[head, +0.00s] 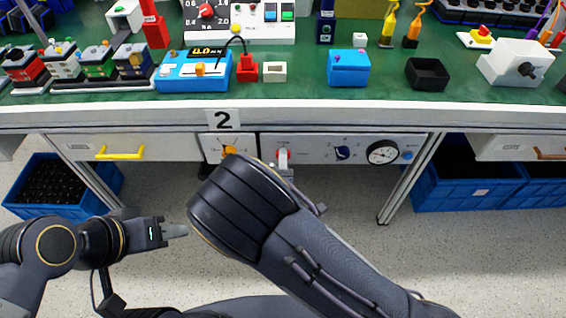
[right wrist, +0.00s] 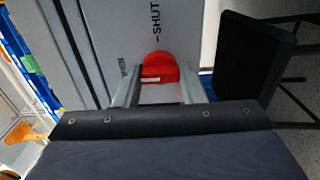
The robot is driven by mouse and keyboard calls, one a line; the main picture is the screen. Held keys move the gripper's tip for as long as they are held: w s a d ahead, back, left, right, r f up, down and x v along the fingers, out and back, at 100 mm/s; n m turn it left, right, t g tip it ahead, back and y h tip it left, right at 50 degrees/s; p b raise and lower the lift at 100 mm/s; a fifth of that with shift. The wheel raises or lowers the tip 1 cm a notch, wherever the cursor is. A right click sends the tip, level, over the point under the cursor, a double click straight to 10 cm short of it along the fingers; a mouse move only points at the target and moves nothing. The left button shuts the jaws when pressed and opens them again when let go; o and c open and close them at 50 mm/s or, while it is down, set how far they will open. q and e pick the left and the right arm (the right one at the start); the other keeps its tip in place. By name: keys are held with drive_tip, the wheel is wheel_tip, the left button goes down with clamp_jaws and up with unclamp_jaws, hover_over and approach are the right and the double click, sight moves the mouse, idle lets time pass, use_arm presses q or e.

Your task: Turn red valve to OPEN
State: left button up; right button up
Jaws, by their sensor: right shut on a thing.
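The red valve (head: 282,153) is on the grey panel under the bench edge in the head view, mostly covered by grey metal. In the right wrist view the red valve knob (right wrist: 159,68) sits between the two fingers of my right gripper (right wrist: 160,92), which is shut on it. The word SHUT (right wrist: 155,20) is printed on the panel beyond the knob.
The panel also carries an orange knob (head: 229,151), a dark blue knob (head: 343,153) and a round gauge (head: 382,152). A drawer with a yellow handle (head: 120,153) is to the left. Blue crates (head: 468,187) stand under the bench. The green bench top (head: 300,85) holds several devices.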

drive_tip(key=o, duration=1)
drive_tip(key=s, duration=0.7)
drive_tip(key=shift+s+p, duration=0.4)
